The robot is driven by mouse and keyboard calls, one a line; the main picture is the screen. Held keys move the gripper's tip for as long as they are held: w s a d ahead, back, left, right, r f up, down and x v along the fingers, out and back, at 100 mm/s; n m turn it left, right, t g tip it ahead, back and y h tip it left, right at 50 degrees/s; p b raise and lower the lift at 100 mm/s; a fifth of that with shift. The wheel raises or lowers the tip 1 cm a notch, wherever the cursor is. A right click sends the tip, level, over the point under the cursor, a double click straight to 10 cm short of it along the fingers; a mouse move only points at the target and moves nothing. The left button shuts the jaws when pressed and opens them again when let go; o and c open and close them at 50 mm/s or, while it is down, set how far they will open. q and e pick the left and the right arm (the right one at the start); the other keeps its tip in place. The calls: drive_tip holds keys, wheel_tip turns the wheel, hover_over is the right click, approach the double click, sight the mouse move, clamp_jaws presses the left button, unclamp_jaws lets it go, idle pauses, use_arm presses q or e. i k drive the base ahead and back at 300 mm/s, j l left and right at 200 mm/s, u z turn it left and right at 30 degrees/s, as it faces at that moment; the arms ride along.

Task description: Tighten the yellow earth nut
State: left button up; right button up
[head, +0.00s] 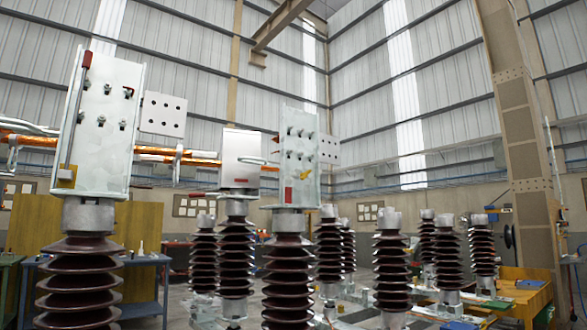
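A small yellow part (305,174) shows low on the right side of the middle pale metal plate (298,130). It may be the yellow earth nut, but it is too small to tell its shape or how tight it sits. Several dark bolts stand out from the same plate above it, and a red mark (288,195) is at its lower left. A yellow block (66,176) is at the lower left of the nearer left plate (112,120), below a long rod with a red handle (86,62). Neither of my grippers is in view.
Dark ribbed insulators (80,285) carry the plates, and several more stand behind, to the right. Copper-coloured bars (190,155) run between the plates. A blue workbench (140,262) stands at the lower left. A tall tan column (522,130) rises at the right.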

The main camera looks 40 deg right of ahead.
sight(303, 175)
drive_tip(key=z, duration=1.25)
